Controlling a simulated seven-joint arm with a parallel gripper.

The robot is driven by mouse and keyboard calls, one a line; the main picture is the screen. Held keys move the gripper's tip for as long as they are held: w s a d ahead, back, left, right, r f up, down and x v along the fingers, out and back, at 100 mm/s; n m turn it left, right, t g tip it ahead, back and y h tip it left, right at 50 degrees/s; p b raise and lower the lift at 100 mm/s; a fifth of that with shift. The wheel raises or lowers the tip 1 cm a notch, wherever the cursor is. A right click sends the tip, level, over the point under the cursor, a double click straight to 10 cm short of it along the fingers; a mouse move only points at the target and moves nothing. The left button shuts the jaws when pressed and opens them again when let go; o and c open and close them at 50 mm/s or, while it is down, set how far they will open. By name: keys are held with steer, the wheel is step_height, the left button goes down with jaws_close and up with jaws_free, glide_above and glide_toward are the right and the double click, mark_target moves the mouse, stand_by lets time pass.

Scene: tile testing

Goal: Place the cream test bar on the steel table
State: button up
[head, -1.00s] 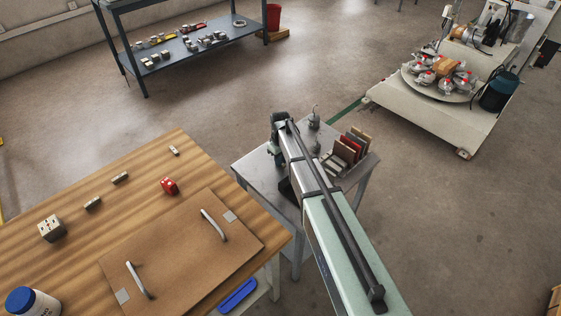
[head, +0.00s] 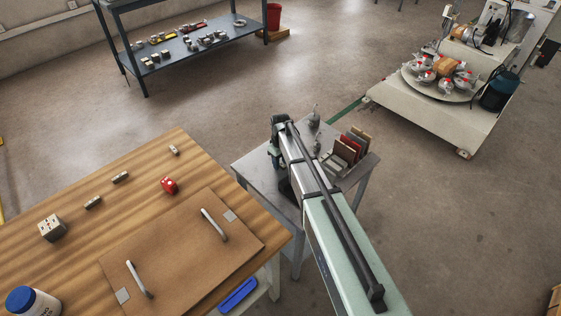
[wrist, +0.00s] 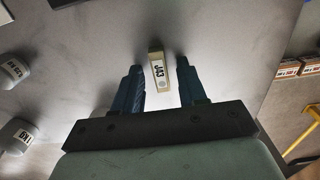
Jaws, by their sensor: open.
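The cream test bar (wrist: 158,76) shows in the wrist view, a small narrow block with a white label with black characters. It appears to be on the grey steel table (wrist: 95,40), between the two blue fingers of my gripper (wrist: 160,68). The fingers are open, with a visible gap on each side of the bar. In the head view the steel table (head: 253,168) stands right of the wooden bench, and my arm reaches over it. The bar and my fingertips are hidden behind my arm there.
Upright coloured tiles (head: 350,148) stand in a rack at the table's right side. Grey weights (wrist: 18,134) stand at the left in the wrist view. The table edge runs along the right there. The wooden bench (head: 120,190) is to the left in the head view.

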step_height(320, 180, up, 12)
steer(key=shift+r, duration=0.15)
stand_by(0.5)
stand_by(0.4)
